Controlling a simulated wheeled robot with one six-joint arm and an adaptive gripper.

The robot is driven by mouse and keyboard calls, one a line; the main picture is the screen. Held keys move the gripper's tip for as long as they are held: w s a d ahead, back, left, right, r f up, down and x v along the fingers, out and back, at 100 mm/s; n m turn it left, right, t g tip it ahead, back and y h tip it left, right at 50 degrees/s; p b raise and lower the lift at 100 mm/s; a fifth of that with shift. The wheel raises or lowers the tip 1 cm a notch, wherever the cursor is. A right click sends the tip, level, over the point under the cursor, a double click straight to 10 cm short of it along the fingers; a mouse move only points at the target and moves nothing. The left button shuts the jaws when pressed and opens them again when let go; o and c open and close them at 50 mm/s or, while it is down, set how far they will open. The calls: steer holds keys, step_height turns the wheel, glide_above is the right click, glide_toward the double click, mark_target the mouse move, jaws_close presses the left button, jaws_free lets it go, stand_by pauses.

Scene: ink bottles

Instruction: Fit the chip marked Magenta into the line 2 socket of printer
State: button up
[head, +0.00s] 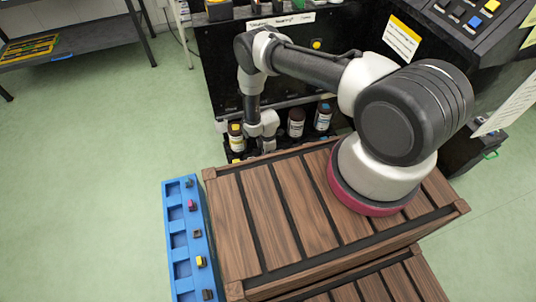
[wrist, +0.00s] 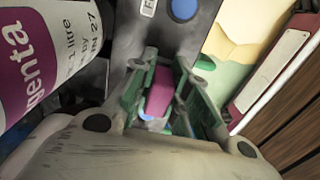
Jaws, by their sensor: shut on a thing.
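My gripper (wrist: 160,85) is shut on a magenta chip (wrist: 158,94), held between its green-padded fingers in the wrist view. Any marking on the chip is not readable. In the head view my gripper (head: 265,143) is low at the front of the black printer (head: 225,65), beyond the wooden crate. A dark panel (wrist: 125,40) with a partly cut-off white label and a blue disc lies just past the fingertips in the wrist view. I cannot tell which line's socket is there; the socket itself is not clearly visible.
A bottle with a magenta label (wrist: 40,60) is close on the left in the wrist view. Other ink bottles (head: 236,138) stand at the printer's base. A blue rack (head: 170,215) with several small chips lies beside the wooden crate (head: 285,210). Green floor is clear at left.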

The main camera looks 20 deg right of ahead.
steer(key=shift+s+f, duration=0.1)
steer(key=shift+f, duration=0.3)
steer(key=shift+o, duration=0.2)
steer(key=o, duration=0.7)
steer(key=shift+o, duration=1.2)
steer(key=shift+f, duration=0.25)
steer(key=shift+w, duration=0.2)
steer(key=shift+r, duration=0.1)
steer(key=shift+r, duration=0.8)
steer(key=shift+s+r, duration=0.1)
steer(key=shift+r, duration=2.6)
